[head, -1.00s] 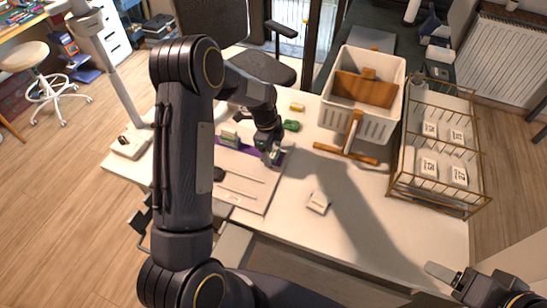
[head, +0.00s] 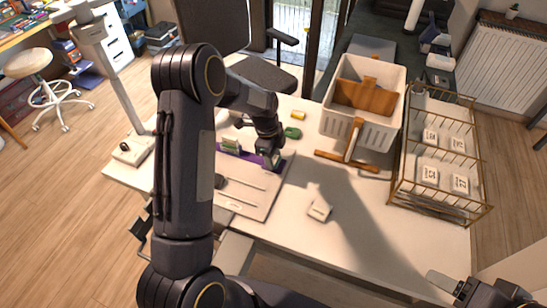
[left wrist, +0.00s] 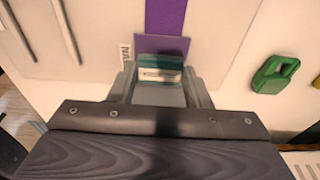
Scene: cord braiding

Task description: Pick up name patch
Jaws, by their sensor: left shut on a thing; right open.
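My left gripper (head: 271,162) is low over the right end of a purple strip (head: 234,152) on the pale board (head: 250,202). In the left wrist view its fingers (left wrist: 160,84) are shut on a small teal patch with a white printed band (left wrist: 160,73); the print is too small to read. The patch lies over a purple piece (left wrist: 165,45). I cannot tell whether it is lifted off the surface. A small label reading "NA", partly cut off, (left wrist: 126,50) is beside it. My right gripper (head: 452,286) is open and empty at the lower right.
A white crate (head: 378,128) with a brown divider and a wooden T-shaped piece (head: 345,161) stand right of the board. A brass wire rack (head: 436,203) holds white packets. A green object (head: 292,132) and a white packet (head: 319,208) lie on the table (head: 345,235).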

